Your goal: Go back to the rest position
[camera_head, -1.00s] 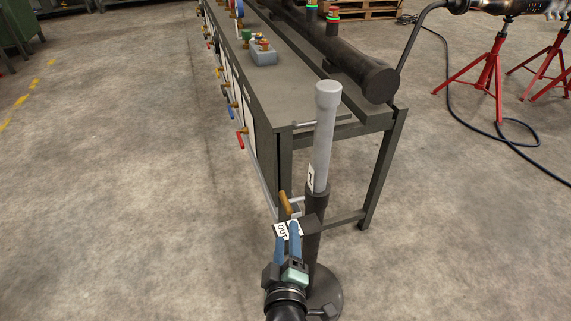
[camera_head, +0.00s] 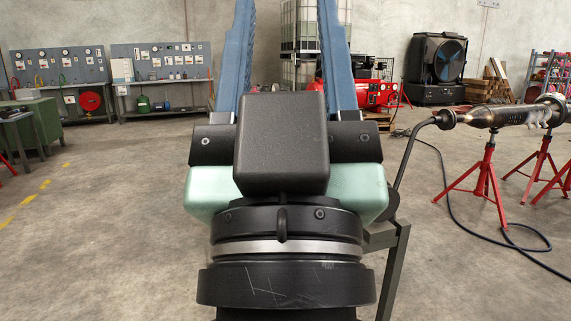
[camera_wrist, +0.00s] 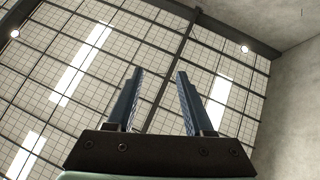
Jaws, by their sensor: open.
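My gripper (camera_head: 283,65) stands upright, close to the head camera, with its two blue fingers pointing up and apart. It is open and nothing is between the fingers. In the wrist view my gripper (camera_wrist: 155,100) also shows empty, with the ceiling behind it. My gripper and wrist hide most of the bench; only part of its dark frame (camera_head: 399,260) shows at the right of my wrist. The spool cannot be made out in either view now.
Red stands (camera_head: 484,178) carry a metal pipe piece (camera_head: 505,115) at the right, with a black cable (camera_head: 447,190) on the floor. Workbenches (camera_head: 160,100) line the back left. A green cabinet (camera_head: 45,120) stands at the far left. The floor at left is clear.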

